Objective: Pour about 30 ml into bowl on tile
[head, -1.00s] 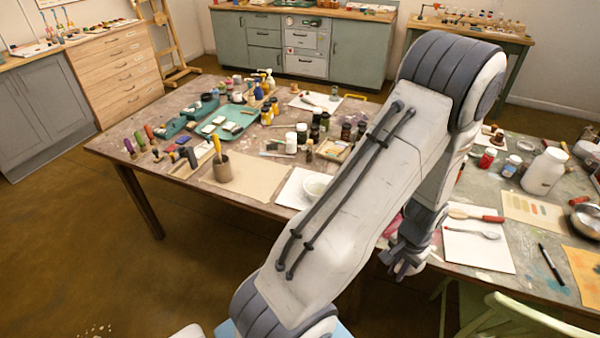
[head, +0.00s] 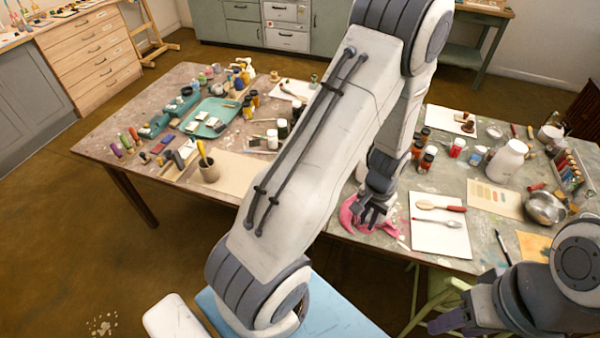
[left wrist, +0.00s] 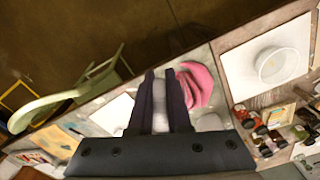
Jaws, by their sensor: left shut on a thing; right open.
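The white bowl (left wrist: 278,66) stands on a white square tile (left wrist: 240,72) in the left wrist view, right of my left gripper's fingers. In the head view my left arm hides both. My left gripper (head: 371,216) is over the table near a pink patch or cloth. In the left wrist view its fingers (left wrist: 160,100) are shut on a pale, whitish thing (left wrist: 159,108); its shape and any contents are not clear. My right gripper (head: 452,324) is at the bottom right of the head view, open and empty, in front of the table edge.
The pink patch or cloth (head: 352,214) lies by the table's front edge. A white board (head: 440,236) with a spoon and a red-handled tool is to its right. A large white jar (head: 507,161) and a metal bowl (head: 545,207) stand further right. A brush pot (head: 210,172) stands left.

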